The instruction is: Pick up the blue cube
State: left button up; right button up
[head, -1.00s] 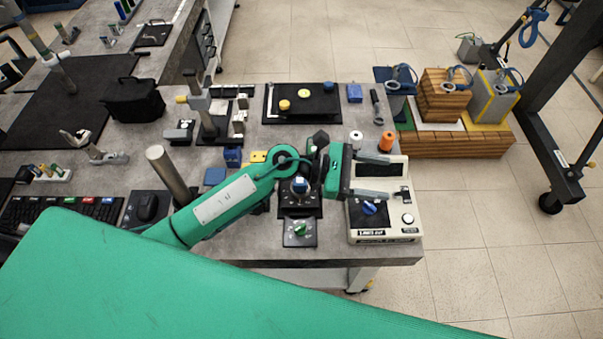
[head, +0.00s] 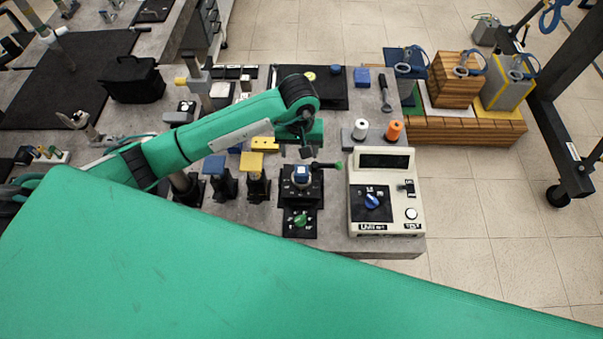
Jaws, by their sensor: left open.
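A plain blue block (head: 362,78) lies at the back right of the grey table, beside the black mat. I cannot tell for sure which is the task's cube. My left arm reaches over the table from the left. The green body of my left gripper (head: 313,131) is over the table middle, behind the small cube's device and left of the white spool. Its fingers are mostly hidden, and nothing shows held in it. The right gripper is not in view.
A white instrument (head: 381,192) stands at the front right corner. White (head: 360,129) and orange (head: 394,131) spools stand behind it. Blue-topped (head: 214,165) and yellow-topped (head: 252,164) stands are under my arm. A wrench (head: 385,92) lies near the right edge.

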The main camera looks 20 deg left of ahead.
pick_arm(q)
jog(key=b, duration=0.1)
send_over(301, 167)
notch_tip(301, 167, down, 4)
jog(key=shift+s+a+f, duration=0.1)
jog(key=shift+f, duration=0.05)
jog(key=shift+d+f+b, duration=0.2)
jog(key=shift+f+b, duration=0.9)
jog(key=shift+f, duration=1.65)
jog(key=shift+r, duration=0.1)
jog(key=c, duration=1)
jog(key=shift+c, duration=0.4)
jog(key=shift+r, duration=0.1)
